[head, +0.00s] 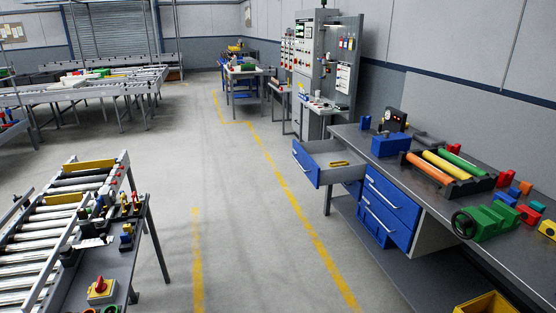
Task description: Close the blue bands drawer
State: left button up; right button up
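A drawer with a blue front (306,163) stands pulled open at the far left end of the workbench on the right. Its grey tray sticks out toward the aisle, and a yellow item (340,164) lies inside. Two more blue drawer fronts with pale handles, an upper one (392,192) and a lower one (380,219), look shut in the nearer part of the bench. I cannot read any label telling which drawer is for bands. Neither of my grippers is in view.
The workbench top (440,200) holds a rack of coloured rollers (445,172), a green vise (487,222) and several small blocks. A roller conveyor (60,215) stands at left. The floor aisle (245,220) between them is clear.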

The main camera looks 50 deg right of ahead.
aim_at(314, 158)
jog(key=i+l+z, duration=0.2)
jog(key=i+l, duration=0.45)
jog(key=l, duration=0.5)
jog(key=i+l+z, duration=0.25)
jog(key=i+l, duration=0.5)
jog(key=l, duration=0.3)
jog(key=i+l+z, duration=0.2)
jog(key=i+l, duration=0.6)
jog(key=l, duration=0.1)
